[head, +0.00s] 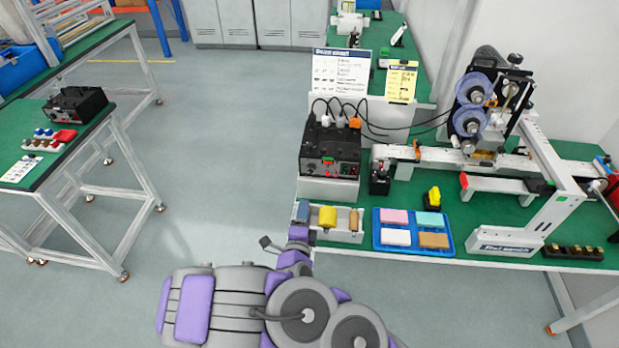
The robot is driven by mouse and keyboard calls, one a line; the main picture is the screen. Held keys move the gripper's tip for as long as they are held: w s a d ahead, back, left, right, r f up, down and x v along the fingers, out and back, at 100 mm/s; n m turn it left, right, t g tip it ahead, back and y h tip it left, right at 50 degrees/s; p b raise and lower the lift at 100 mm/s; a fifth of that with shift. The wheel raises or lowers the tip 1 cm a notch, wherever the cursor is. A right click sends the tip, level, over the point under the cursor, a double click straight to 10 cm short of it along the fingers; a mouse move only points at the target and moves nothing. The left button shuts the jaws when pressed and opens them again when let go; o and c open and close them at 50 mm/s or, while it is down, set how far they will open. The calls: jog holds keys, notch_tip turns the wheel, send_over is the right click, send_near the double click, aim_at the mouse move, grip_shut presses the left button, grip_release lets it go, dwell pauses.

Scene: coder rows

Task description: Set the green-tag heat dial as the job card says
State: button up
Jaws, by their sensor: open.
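A black control box (331,148) with cables on top stands on a pale base at the left end of the green workbench (385,258). Its front has small knobs and lights, too small to tell a green tag or dial setting. A white card (341,72) and a yellow card (402,82) stand behind it; their small text is unreadable. My gripper (277,246) is open and empty, in front of the bench's left corner, nearer to me than the box and apart from it. My own arm links partly hide the gripper.
A tray (343,237) with small blocks and a blue tray (377,243) with coloured pads sit at the bench front. A coder machine (490,105) with purple reels stands right. A second black box (75,103) is on the left table. The floor (205,150) between is clear.

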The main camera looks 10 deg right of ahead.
aim_at(311, 172)
jog(key=b+x, duration=0.4)
jog(key=x, duration=1.1)
jog(key=shift+w+d, duration=0.1)
jog(key=shift+w, duration=0.15)
grip_shut()
